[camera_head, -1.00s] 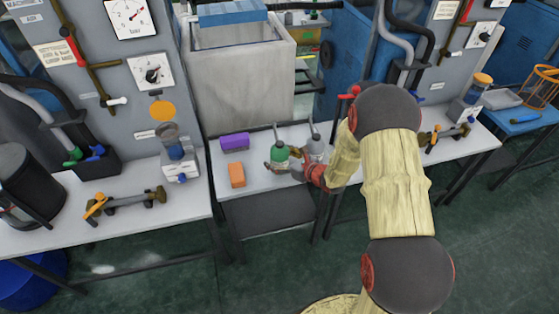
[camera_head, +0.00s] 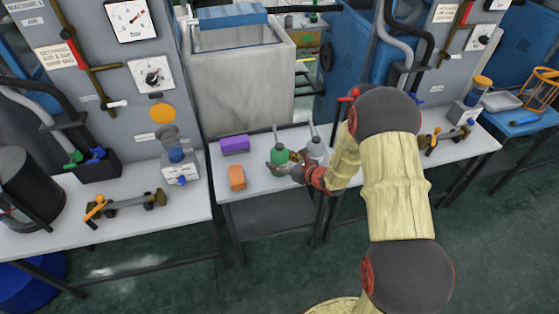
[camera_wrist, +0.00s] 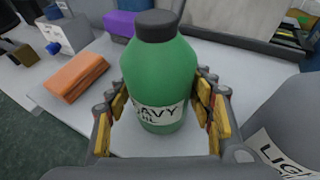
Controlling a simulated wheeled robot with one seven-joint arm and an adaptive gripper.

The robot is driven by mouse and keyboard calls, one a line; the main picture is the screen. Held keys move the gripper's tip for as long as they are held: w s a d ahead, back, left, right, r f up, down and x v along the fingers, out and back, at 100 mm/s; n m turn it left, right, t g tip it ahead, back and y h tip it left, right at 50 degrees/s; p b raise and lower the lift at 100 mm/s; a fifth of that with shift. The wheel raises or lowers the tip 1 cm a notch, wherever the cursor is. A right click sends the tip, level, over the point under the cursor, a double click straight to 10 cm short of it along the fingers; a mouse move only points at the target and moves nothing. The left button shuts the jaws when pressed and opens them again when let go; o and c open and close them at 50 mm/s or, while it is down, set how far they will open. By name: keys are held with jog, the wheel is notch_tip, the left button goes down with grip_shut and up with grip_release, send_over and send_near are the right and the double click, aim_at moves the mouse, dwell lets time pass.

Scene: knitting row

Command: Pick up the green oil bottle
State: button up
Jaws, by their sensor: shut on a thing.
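The green oil bottle (camera_head: 280,158) stands upright on the small middle table (camera_head: 255,186) in the head view. In the wrist view the green bottle (camera_wrist: 160,75) has a dark cap and a white label that partly reads "AVY". My gripper (camera_head: 283,164) reaches it from the right, low on its body. In the wrist view its yellow-padded fingers (camera_wrist: 163,112) are on either side of the bottle, shut on it. The bottle's base appears to be at the table top; I cannot tell if there is any gap.
A grey bottle (camera_head: 315,150) labelled "LIG..." stands close on the right, near my gripper. An orange block (camera_head: 237,177) and a purple block (camera_head: 234,144) lie to the left. A large grey bin (camera_head: 240,90) stands behind the table.

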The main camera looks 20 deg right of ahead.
jog(key=shift+c, duration=1.4)
jog(key=shift+r, duration=0.15)
jog(key=shift+r+p, duration=0.45)
jog(key=shift+r, duration=0.15)
notch_tip(320, 180, up, 3)
jog(key=shift+d+f+p, duration=0.1)
jog(key=shift+f+p, duration=0.1)
jog(key=shift+p, duration=0.6)
jog(key=p, duration=0.5)
send_near(280, 153)
jog(key=s+d+r, duration=0.2)
jog(key=shift+s+d+r, duration=0.1)
jog(key=shift+d+r, duration=0.2)
jog(key=shift+r, duration=0.1)
